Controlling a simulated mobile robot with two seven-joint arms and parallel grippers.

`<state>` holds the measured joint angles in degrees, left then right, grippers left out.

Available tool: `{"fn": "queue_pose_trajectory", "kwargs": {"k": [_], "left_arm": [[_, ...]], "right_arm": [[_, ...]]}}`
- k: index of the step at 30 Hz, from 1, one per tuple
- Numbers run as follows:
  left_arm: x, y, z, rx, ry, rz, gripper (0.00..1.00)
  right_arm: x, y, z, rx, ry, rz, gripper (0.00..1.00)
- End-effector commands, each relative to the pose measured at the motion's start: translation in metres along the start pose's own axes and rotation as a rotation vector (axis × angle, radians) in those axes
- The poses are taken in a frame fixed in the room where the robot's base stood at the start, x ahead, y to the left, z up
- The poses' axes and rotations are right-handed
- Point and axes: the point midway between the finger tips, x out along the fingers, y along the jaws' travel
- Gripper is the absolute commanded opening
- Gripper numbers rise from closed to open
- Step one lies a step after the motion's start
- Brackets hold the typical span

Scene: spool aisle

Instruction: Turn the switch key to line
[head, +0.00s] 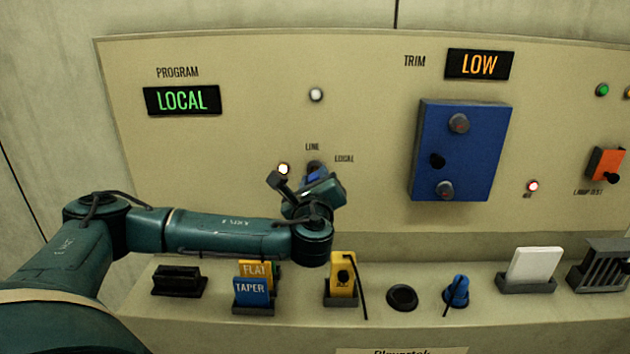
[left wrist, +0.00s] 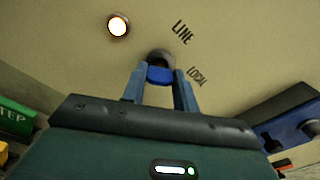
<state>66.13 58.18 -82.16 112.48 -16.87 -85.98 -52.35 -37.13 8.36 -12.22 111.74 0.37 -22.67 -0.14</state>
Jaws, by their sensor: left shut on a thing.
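The switch key (left wrist: 159,75) has a blue head and sits in a dark round switch on the beige panel, between the LINE and LOCAL labels. My left gripper (left wrist: 160,84) is shut on the key's head, one finger on each side. In the head view the left gripper (head: 316,176) is at the switch, and my wrist hides much of the key. The program display (head: 182,100) reads LOCAL in green. I cannot tell exactly which way the key points. My right gripper is not in view.
A lit lamp (head: 284,169) is just left of the switch. A blue box with knobs (head: 459,150) stands out from the panel on the right. The ledge below holds tags (head: 252,289), a yellow block (head: 342,276) and a blue plug (head: 456,291).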

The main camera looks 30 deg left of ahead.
Motion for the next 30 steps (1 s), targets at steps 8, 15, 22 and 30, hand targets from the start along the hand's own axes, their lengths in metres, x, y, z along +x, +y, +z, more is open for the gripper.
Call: {"fn": "queue_pose_trajectory", "kwargs": {"k": [8, 15, 22, 30], "left_arm": [[-0.001, 0.003, -0.004, -0.125, 0.003, 0.002, 0.06], [-0.001, 0.004, -0.006, -0.332, 0.003, 0.003, 0.06], [-0.001, 0.003, -0.006, -0.553, 0.003, 0.002, 0.06], [0.0, 0.003, -0.005, -0.788, 0.004, 0.004, 0.06]], "right_arm": [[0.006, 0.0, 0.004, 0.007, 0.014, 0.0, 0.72], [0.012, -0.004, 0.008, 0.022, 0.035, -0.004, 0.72], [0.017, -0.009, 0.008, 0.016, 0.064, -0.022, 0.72], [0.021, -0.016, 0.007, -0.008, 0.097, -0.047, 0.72]]}}
